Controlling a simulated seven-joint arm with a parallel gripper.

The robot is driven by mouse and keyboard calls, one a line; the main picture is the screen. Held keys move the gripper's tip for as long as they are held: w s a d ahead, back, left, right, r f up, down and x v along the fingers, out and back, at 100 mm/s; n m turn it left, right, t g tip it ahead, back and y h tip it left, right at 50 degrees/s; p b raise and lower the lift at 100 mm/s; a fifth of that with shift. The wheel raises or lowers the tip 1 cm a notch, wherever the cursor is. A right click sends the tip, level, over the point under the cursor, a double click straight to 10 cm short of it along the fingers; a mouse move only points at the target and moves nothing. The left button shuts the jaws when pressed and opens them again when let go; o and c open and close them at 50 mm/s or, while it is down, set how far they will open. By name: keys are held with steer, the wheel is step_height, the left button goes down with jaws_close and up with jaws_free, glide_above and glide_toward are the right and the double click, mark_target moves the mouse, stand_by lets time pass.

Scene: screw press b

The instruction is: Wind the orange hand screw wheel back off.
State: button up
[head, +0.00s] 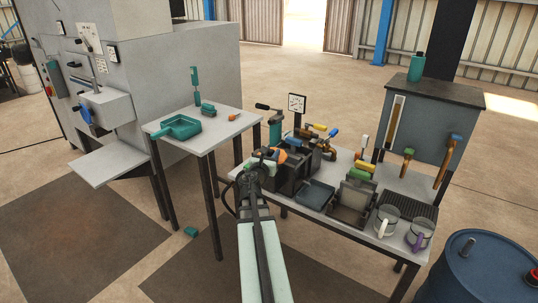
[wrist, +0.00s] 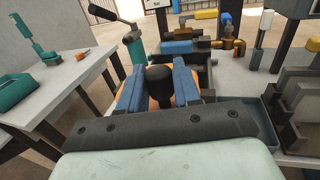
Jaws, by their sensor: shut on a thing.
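The orange hand screw wheel (head: 282,156) shows at the left end of the work table, on a dark press body (head: 296,170). In the wrist view only slivers of orange show around and behind my fingers. My gripper (wrist: 160,88) has its two blue fingers on either side of a black knob (wrist: 159,80) at the wheel and is shut on it. In the head view my gripper (head: 264,163) reaches the wheel from the near left. My arm and fingers hide much of the wheel, and its screw is not clearly visible.
A teal press with a black handle (head: 263,106) stands close behind. A dark blue tray (head: 315,195) lies to the right, with glass mugs (head: 385,220) farther right. A side table (head: 180,150) with a teal pan stands left. A blue drum (head: 470,270) is at front right.

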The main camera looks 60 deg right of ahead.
steer(key=shift+s+d+n+t+y, duration=0.15)
steer(key=shift+s+n+t+y, duration=0.1)
steer(key=shift+n+t, duration=0.35)
steer(key=shift+s+d+n+t+y, duration=0.1)
steer(key=shift+n+t+y, duration=0.2)
steer(key=shift+t, duration=0.5)
steer(key=shift+d+n+t+y, duration=0.1)
steer(key=shift+n+t+y, duration=0.15)
steer(key=shift+n+t, duration=0.2)
steer(key=o, duration=0.9)
steer(key=shift+r, duration=0.1)
steer(key=shift+r, duration=4.95)
steer(key=shift+o, duration=0.3)
